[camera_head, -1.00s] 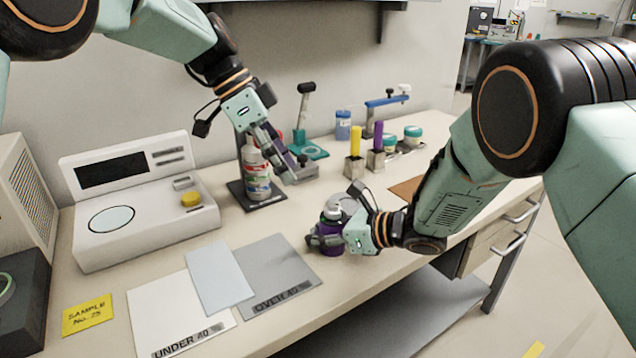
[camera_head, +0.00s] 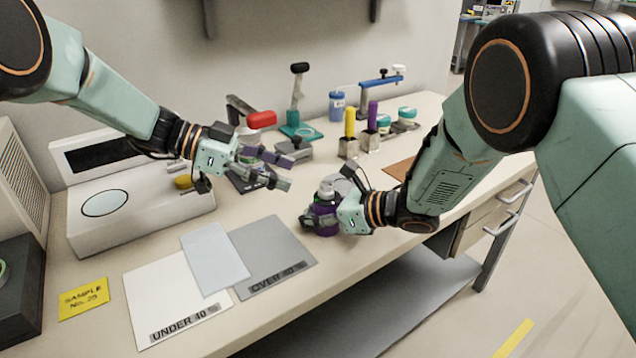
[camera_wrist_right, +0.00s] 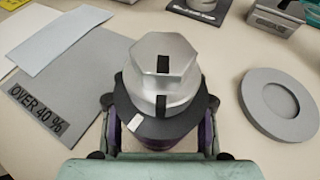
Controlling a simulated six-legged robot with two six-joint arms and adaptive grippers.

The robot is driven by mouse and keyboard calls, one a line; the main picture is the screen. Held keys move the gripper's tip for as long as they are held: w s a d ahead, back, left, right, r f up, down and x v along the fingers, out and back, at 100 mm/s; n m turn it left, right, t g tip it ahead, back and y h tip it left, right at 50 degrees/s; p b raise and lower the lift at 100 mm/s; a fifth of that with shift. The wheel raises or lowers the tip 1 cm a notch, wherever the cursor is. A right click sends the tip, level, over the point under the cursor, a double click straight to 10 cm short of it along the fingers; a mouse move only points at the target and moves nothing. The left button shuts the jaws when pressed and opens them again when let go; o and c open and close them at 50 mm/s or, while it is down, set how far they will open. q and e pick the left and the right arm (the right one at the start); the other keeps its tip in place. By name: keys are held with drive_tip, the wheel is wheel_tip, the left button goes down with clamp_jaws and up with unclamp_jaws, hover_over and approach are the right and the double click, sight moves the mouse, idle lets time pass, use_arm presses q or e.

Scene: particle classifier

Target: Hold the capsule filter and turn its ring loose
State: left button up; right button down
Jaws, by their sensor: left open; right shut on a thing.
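The capsule filter (camera_head: 326,218) stands upright near the table's front edge, with a purple body and grey top. In the right wrist view its silver hexagonal top (camera_wrist_right: 163,70) has black marks, and a dark ring (camera_wrist_right: 135,112) with a white mark sits below it. My right gripper (camera_head: 312,221) is shut around the purple body; its fingers flank the filter in the wrist view (camera_wrist_right: 160,142). My left gripper (camera_head: 284,172) is open and empty, above the table, up and left of the filter and apart from it.
A grey round dish (camera_wrist_right: 250,95) lies beside the filter. Paper sheets marked UNDER 40 (camera_head: 150,290) and OVER 40 (camera_head: 285,250) lie to the left. A press with a red handle (camera_head: 261,119) stands behind my left gripper. A white instrument (camera_head: 140,225) is at the left.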

sight(319, 189)
use_arm(q)
drive_tip(key=x, duration=0.8)
clamp_jaws()
idle(0.5)
